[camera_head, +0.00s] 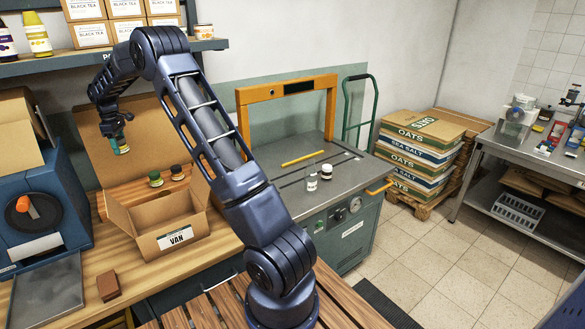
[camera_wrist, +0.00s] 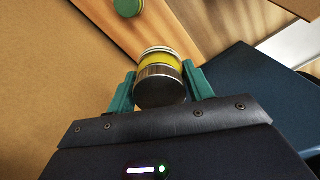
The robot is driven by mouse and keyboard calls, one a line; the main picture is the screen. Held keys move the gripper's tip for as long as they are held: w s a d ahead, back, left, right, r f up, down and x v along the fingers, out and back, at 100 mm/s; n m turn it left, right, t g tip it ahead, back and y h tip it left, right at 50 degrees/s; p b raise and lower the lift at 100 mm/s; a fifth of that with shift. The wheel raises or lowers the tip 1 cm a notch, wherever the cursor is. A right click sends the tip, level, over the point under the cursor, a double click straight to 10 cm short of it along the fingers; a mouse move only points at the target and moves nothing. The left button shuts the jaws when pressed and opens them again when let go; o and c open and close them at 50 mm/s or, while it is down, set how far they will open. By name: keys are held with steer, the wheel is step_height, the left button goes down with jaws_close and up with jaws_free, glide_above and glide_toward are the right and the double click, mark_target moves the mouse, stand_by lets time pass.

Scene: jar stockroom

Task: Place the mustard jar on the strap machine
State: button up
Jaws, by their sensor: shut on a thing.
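My gripper (camera_head: 121,146) is at the left in the head view, raised above the wooden bench in front of an upright cardboard sheet. In the wrist view its green fingers (camera_wrist: 160,88) are shut on a small jar (camera_wrist: 155,62) with a metallic end and a yellow band, which looks like the mustard jar. In the head view the held jar is mostly hidden by the fingers. The strap machine (camera_head: 357,182), a grey-green cabinet with an orange arch, stands right of my arm, well away from the gripper.
Two jars (camera_head: 312,182) (camera_head: 326,172) and a yellow bar (camera_head: 303,158) are on the machine top; its right side is clear.

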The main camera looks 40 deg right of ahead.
steer(key=s+d+f+m, duration=0.3)
steer(key=d+m, duration=0.2)
steer(key=d, duration=0.5)
steer(key=s+d+f+m, duration=0.2)
steer(key=d+f+m, duration=0.25)
steer(key=d, duration=0.45)
steer(key=s+d+f+m, duration=0.3)
steer(key=d+m, duration=0.3)
steer(key=d, duration=0.4)
steer(key=s+d+r+m, duration=0.15)
steer(key=s+d, duration=0.45)
steer(key=d, duration=0.8)
steer(key=s+d+r, duration=0.2)
steer(key=s+d, duration=0.3)
steer(key=d, duration=0.8)
steer(key=s+d+r+m, duration=0.1)
steer(key=s+d, duration=0.5)
steer(key=d, duration=0.8)
step_height(320, 180, down, 19)
steer(key=shift+s+f, duration=0.15)
steer(key=shift+f, duration=0.05)
steer(key=shift+f, duration=0.1)
steer(key=o, duration=1.1)
